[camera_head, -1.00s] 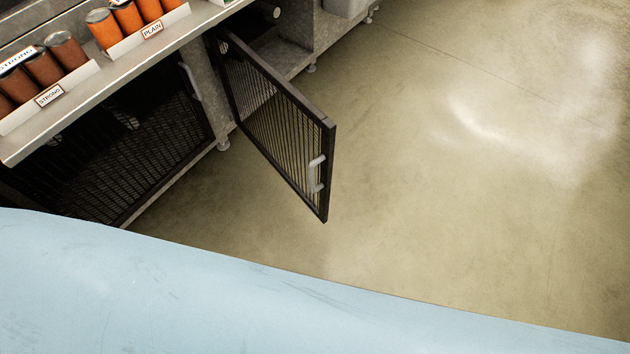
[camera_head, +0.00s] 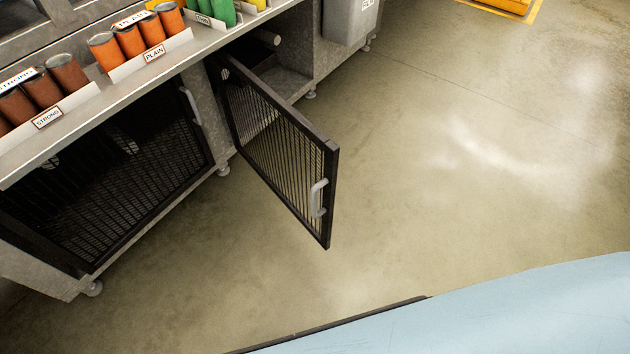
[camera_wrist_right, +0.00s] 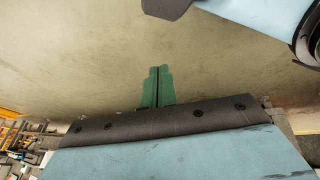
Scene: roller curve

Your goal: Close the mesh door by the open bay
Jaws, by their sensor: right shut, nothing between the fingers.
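The mesh door (camera_head: 275,140) has a dark frame and stands swung wide open, out over the floor. Its pale grey handle (camera_head: 318,197) is near the free edge. The open bay (camera_head: 272,78) is behind it under the counter, partly hidden by the door. In the right wrist view my right gripper (camera_wrist_right: 158,72) shows green fingers, shut and empty, with only bare floor beyond them. It is apart from the door, which does not show in that view. My left gripper is in neither view.
A second mesh door (camera_head: 110,165) is shut at the left. The counter (camera_head: 100,95) above holds orange, brown and green cans. A grey bin (camera_head: 348,20) stands beyond the bay. The concrete floor (camera_head: 450,180) to the right is clear. A pale blue part of mine fills the bottom right.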

